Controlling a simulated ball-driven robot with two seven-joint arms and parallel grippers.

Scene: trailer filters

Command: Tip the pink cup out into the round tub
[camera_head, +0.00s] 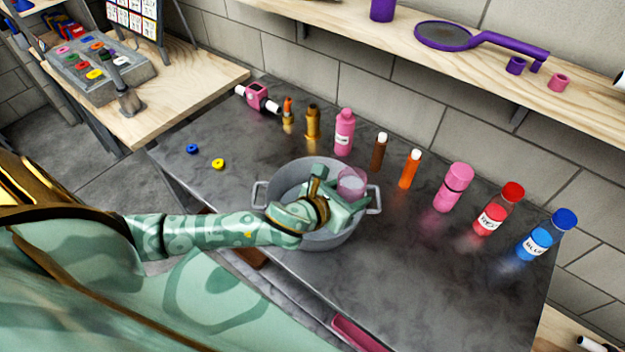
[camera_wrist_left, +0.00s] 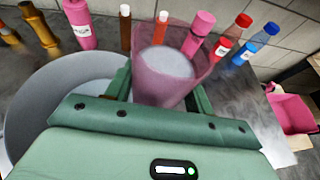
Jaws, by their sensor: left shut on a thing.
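The pink cup (camera_head: 352,182) is translucent and holds something pale. My left gripper (camera_head: 340,203) is shut on it, above the right part of the round tub. In the left wrist view the cup (camera_wrist_left: 170,62) stands between the green fingers (camera_wrist_left: 160,88), roughly upright, with the pale contents inside. The round tub (camera_head: 270,213) is a grey metal pot with two side handles on the dark counter. My left arm and gripper hide part of its inside. The tub also shows at the left of the wrist view (camera_wrist_left: 40,95). My right gripper is not seen.
Several bottles stand along the back of the counter, including a pink bottle (camera_head: 344,133), a red bottle (camera_head: 497,210) and a blue bottle (camera_head: 545,235). Blue and yellow rings (camera_head: 218,163) lie at the left. The front right counter is clear.

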